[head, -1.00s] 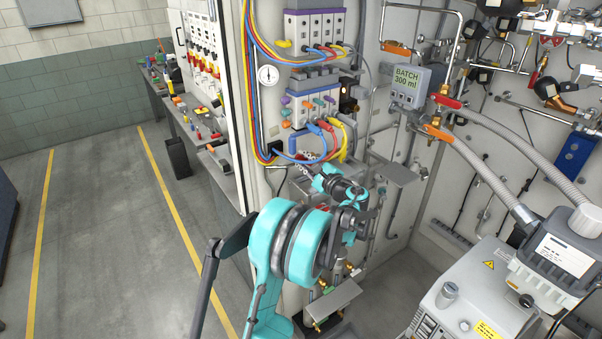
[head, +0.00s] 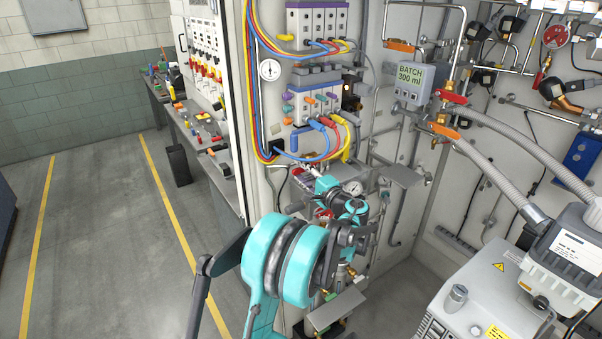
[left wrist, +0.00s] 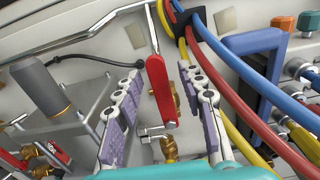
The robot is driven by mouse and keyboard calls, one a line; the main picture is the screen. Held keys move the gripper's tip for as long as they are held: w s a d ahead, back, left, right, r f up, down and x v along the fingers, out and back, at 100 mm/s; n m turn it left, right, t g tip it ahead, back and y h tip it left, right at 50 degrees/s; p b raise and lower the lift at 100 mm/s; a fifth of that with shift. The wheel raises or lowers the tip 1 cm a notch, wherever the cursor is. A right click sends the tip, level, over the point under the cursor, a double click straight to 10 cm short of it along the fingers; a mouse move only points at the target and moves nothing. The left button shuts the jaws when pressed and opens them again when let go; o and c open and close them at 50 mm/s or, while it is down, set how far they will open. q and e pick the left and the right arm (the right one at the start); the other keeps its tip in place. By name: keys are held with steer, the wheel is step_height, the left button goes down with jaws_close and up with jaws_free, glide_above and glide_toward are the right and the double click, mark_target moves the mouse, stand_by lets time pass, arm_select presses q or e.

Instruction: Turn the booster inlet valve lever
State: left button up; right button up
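A red valve lever (left wrist: 160,88) with brass fittings behind it stands upright in the middle of the left wrist view. It lies between the two grey padded fingers of my left gripper (left wrist: 164,100). The fingers are spread, with a visible gap on each side of the lever; I cannot tell how deep it sits between them. In the head view my left gripper (head: 303,180) is at the wall panel below the coloured cables, and it and the wrist largely hide the valve. Nothing written marks this lever as the booster inlet valve. My right gripper is not in view.
Blue, red and yellow cables (left wrist: 240,95) run close to the right finger. A metal pipe (left wrist: 75,28) crosses above, and a grey cylinder (left wrist: 48,88) stands left. In the head view, a grey pump unit (head: 480,295) is at right, and the floor (head: 100,220) at left is clear.

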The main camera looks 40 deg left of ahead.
arm_select(q)
steer(key=shift+s+d, duration=0.2)
steer(key=shift+d, duration=0.45)
steer(key=v, duration=0.6)
steer(key=shift+b, duration=0.3)
stand_by(0.4)
